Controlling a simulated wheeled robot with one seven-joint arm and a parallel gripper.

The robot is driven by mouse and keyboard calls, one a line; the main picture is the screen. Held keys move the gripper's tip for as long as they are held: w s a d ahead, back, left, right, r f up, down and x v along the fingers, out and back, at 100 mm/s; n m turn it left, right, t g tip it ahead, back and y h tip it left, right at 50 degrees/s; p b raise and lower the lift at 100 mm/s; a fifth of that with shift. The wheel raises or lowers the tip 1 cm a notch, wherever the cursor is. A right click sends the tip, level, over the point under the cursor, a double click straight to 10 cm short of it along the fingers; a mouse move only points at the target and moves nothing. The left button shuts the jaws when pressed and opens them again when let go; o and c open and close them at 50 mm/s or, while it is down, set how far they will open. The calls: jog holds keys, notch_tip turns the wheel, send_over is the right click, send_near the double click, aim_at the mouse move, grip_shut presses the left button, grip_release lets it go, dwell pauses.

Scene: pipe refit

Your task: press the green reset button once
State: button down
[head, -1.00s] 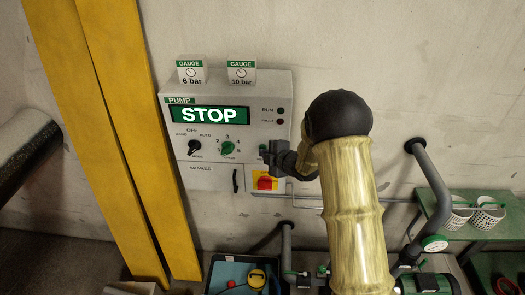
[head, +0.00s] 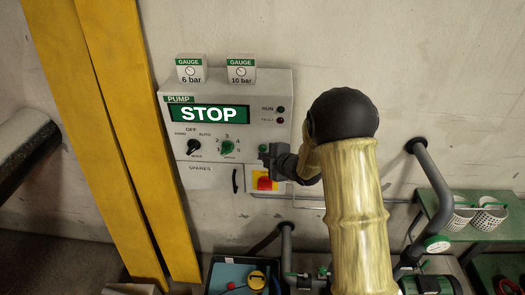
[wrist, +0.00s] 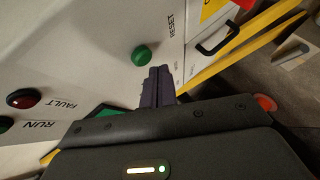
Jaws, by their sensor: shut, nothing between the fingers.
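The green reset button (wrist: 141,55) is a round green knob on the pale pump panel, beside the word RESET in the wrist view. My gripper (wrist: 157,78) is shut and empty. Its dark fingertips are close beside the button in that view and do not cover it; the view shows no clear contact. In the head view my gripper (head: 268,153) is at the lower right of the pump panel (head: 246,132). It hides most of the button's area there.
The panel has a STOP display (head: 209,114), a black mode knob (head: 194,147), a green numbered knob (head: 227,147) and a red switch on yellow (head: 264,183) just below my gripper. Yellow beams (head: 125,130) stand left. Pipes and a green shelf (head: 470,222) are at right.

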jog(key=shift+s, duration=0.1)
jog(key=s+b, duration=0.3)
jog(key=s, duration=0.2)
jog(key=shift+a, duration=0.1)
jog(key=shift+w, duration=0.1)
dwell(0.7)
